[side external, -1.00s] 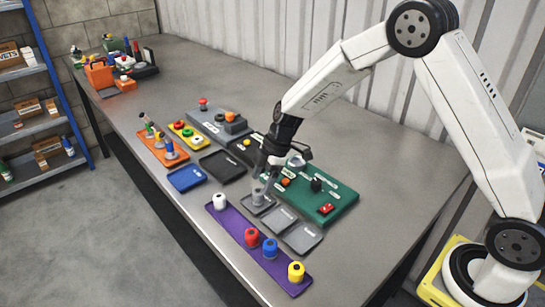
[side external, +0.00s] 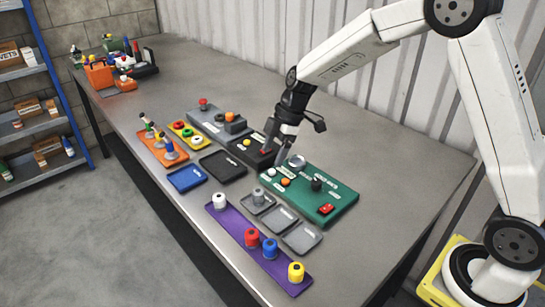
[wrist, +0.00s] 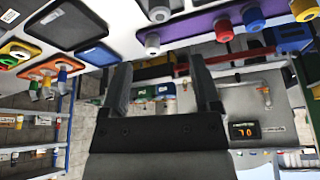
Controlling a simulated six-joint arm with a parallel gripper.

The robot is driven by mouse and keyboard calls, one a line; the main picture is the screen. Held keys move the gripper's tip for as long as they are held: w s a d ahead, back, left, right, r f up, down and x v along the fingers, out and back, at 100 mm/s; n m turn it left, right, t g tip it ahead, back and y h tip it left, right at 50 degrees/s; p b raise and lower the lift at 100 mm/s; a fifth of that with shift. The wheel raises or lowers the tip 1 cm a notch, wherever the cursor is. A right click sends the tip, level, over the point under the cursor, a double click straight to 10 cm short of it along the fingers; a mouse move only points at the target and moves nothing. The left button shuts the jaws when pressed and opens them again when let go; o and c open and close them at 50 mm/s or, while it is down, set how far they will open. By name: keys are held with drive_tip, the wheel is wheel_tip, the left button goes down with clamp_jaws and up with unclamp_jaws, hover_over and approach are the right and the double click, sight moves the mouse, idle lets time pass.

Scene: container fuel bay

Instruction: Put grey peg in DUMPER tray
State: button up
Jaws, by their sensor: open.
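The grey peg (side external: 258,197) stands upright in a small grey tray (side external: 268,208), the leftmost of three in a row in front of the green panel. The tray labels are too small to read, so I cannot tell which is DUMPER. My gripper (side external: 275,148) is open and empty, raised behind and above the peg, near the black box and the green panel. In the wrist view both fingers (wrist: 162,85) are apart with nothing between them. The grey peg also shows at the top of that view (wrist: 158,13).
A purple tray (side external: 232,231) at the front holds white, red, blue and yellow pegs. A green panel (side external: 325,207) with knobs stands right of the grey trays. A blue tray (side external: 187,179) and a black tray (side external: 222,166) lie left. The bench at right is clear.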

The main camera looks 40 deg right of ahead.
idle(0.3)
drive_tip(key=s+d+f+m+h, duration=0.1)
drive_tip(key=s+d+m+h, duration=0.1)
drive_tip(key=s+m, duration=0.5)
drive_tip(key=s+d+f+m+t+h, duration=0.1)
drive_tip(key=s+d+m+h, duration=0.1)
drive_tip(key=s+m, duration=0.6)
drive_tip(key=shift+s+f, duration=0.25)
drive_tip(key=shift+s, duration=2.35)
